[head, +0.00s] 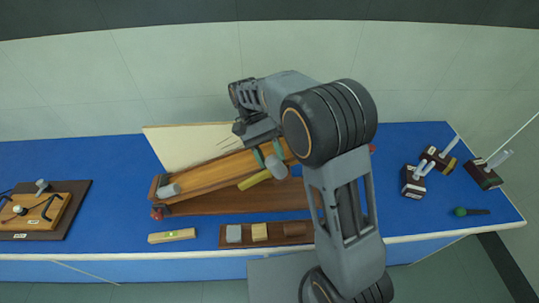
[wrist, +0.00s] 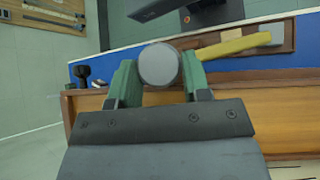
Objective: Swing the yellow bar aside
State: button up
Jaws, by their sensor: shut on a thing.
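The yellow bar (head: 255,180) lies slantwise across the front of the wooden channel in the head view. In the wrist view the yellow bar (wrist: 237,44) runs to the right from a round grey knob (wrist: 160,65). My gripper (wrist: 158,77) has its green fingers on either side of this knob and is shut on it. In the head view my gripper (head: 268,156) reaches down over the channel at the bar's right end, and the grey knob (head: 276,167) shows below the fingers. My arm hides the channel's right part.
The tilted wooden channel (head: 215,177) has a grey cylinder (head: 168,190) near its left end. In front are a small level (head: 172,236) and a tray (head: 223,243) of blocks. A dark board (head: 80,195) is at left. Handled blocks (head: 413,184) and a green-handled tool (head: 470,212) are at right.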

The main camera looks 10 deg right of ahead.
dwell(0.3)
jog(key=o, duration=1)
